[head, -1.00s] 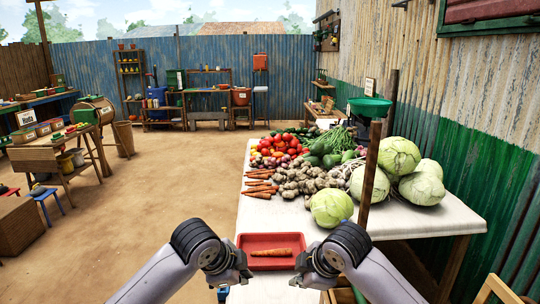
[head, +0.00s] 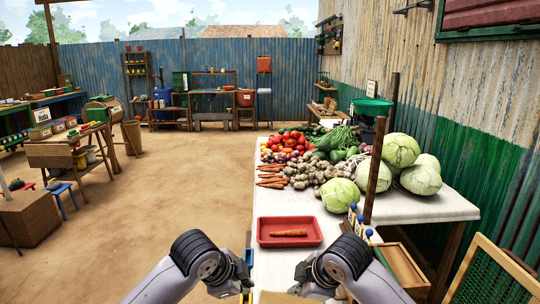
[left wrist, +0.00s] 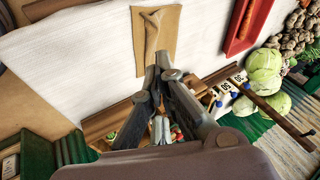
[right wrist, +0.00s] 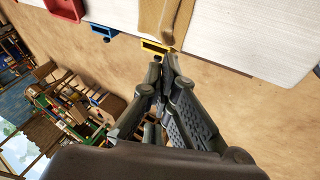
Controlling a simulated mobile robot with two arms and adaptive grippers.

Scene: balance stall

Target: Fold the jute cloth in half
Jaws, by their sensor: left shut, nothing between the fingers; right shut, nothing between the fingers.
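The jute cloth is a tan piece on the white tabletop. In the head view only a small part of what looks like the cloth (head: 284,297) shows at the bottom edge, between my arms. In the left wrist view the cloth (left wrist: 170,22) lies flat with a raised crease along it. In the right wrist view part of it (right wrist: 150,18) shows at the top edge. My left gripper (head: 246,284) is shut and empty at the table's left side; its tips (left wrist: 165,62) are near the cloth's end. My right gripper (head: 303,276) is shut and empty; its tips (right wrist: 168,55) are near the cloth.
A red tray (head: 263,240) holding a carrot lies beyond my grippers. Several vegetables, including cabbages (head: 340,197), cover the table (head: 420,208) farther back. A brown post (head: 377,170) stands at the right. White tabletop is clear between tray and cloth.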

